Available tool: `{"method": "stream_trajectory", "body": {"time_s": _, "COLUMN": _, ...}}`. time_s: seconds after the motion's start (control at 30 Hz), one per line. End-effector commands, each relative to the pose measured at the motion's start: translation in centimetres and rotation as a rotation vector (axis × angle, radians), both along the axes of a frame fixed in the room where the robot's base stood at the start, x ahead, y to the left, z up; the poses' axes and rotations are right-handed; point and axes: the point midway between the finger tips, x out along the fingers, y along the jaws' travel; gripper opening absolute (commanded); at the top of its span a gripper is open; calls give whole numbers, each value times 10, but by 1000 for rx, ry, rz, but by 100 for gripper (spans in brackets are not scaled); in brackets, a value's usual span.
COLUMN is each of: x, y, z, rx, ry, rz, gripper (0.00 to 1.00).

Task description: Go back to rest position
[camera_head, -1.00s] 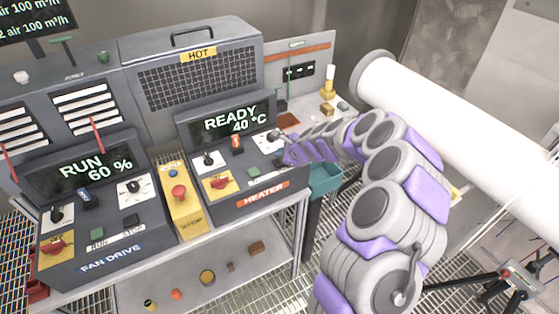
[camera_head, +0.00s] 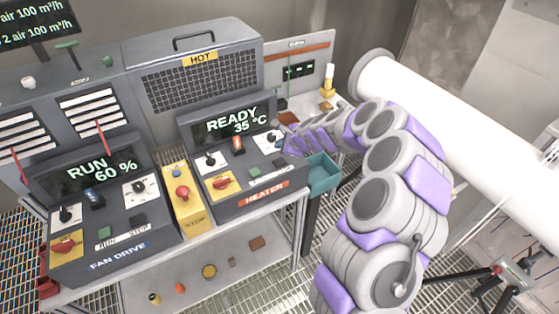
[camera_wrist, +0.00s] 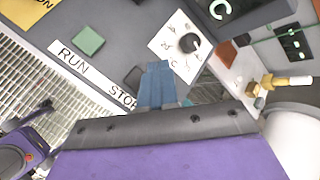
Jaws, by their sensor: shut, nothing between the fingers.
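My gripper (camera_wrist: 158,84) is shut and empty. In the wrist view its fingers lie over the front of the heater panel, just below the white dial plate with a black knob (camera_wrist: 189,43). In the head view my arm reaches from the lower right to the right edge of the heater panel (camera_head: 236,205). The fingertips are small there, and I cannot tell whether they touch the panel. The heater display (camera_head: 231,124) reads READY 35 °C.
The fan drive panel (camera_head: 105,225) reads RUN 60 %. A yellow stop box (camera_head: 184,215) stands between the panels. A teal bin (camera_head: 322,174) hangs close beside my arm. A thick white pipe (camera_head: 460,135) runs behind it. Several small objects lie on the lower shelf (camera_head: 215,296).

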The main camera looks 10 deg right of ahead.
Motion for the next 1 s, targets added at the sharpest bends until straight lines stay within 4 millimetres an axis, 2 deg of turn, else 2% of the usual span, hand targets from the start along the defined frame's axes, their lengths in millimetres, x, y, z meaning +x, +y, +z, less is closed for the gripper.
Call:
{"method": "stream_trajectory", "body": {"time_s": 0.53, "x": 0, "y": 0, "z": 0, "rx": 0, "ry": -1, "rz": 2, "gripper": 0}}
{"method": "stream_trajectory", "body": {"time_s": 0.67, "x": -7, "y": 13, "z": 10, "rx": -13, "ry": -14, "rz": 60, "gripper": 0}}
{"method": "stream_trajectory", "body": {"time_s": 0.77, "x": -26, "y": 39, "z": 26, "rx": -45, "ry": -36, "rz": 189, "gripper": 0}}
{"method": "stream_trajectory", "body": {"time_s": 0.83, "x": -47, "y": 60, "z": 42, "rx": -84, "ry": -62, "rz": 311, "gripper": 0}}
{"method": "stream_trajectory", "body": {"time_s": 1.0, "x": -116, "y": 103, "z": 68, "rx": -207, "ry": -108, "rz": 635, "gripper": 0}}
